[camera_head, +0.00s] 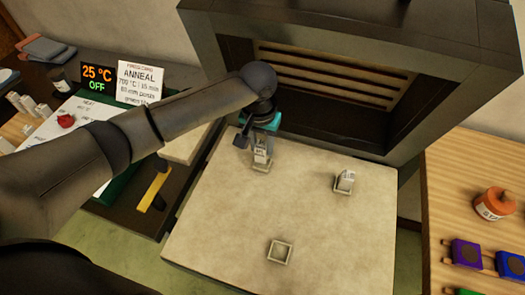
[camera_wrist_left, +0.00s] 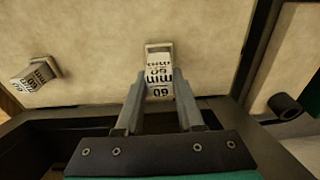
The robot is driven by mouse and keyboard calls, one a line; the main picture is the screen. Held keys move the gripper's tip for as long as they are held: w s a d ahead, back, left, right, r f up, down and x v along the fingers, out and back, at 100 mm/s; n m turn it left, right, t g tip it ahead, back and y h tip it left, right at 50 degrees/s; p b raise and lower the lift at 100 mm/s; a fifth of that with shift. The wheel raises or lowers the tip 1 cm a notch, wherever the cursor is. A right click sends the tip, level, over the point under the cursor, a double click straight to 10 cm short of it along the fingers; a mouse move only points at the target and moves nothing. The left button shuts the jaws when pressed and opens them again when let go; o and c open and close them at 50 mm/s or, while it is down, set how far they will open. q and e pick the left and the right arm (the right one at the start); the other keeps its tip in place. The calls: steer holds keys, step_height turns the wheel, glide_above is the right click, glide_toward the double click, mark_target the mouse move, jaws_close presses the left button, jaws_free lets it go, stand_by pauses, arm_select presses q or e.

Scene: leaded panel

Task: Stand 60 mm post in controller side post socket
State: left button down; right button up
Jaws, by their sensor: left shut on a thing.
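My left gripper (camera_head: 262,143) is shut on a pale 60 mm post (camera_head: 261,156) with black "60" print, above the kiln shelf's back left socket. The post is upright, and its lower end is at the square socket (camera_head: 260,168); I cannot tell whether it is fully seated. In the left wrist view the fingers (camera_wrist_left: 160,106) grip both sides of the post (camera_wrist_left: 159,77), and the socket rim (camera_wrist_left: 158,45) shows just past it. A second printed post (camera_head: 344,181) stands at the right socket, also in the wrist view (camera_wrist_left: 36,77). My right gripper is out of view.
An empty square socket (camera_head: 280,252) sits at the front of the pale shelf (camera_head: 215,225). The dark kiln (camera_head: 345,110) rises behind. The controller display (camera_head: 98,78) reads 25 °C OFF beside an anneal card (camera_head: 139,84). An orange jar (camera_head: 495,203) stands on the right bench.

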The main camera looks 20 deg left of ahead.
mark_target(262, 144)
arm_select(q)
steer(key=shift+w, duration=0.35)
steer(key=shift+f+b, duration=0.4)
steer(key=shift+f, duration=1.35)
steer(key=c, duration=0.5)
jaws_free()
steer(key=shift+f, duration=0.15)
steer(key=r, duration=0.2)
steer(key=r+p, duration=0.1)
steer(key=r, duration=0.4)
steer(key=shift+s+r+p, duration=0.3)
steer(key=shift+s+r, duration=0.1)
steer(key=shift+s, duration=0.1)
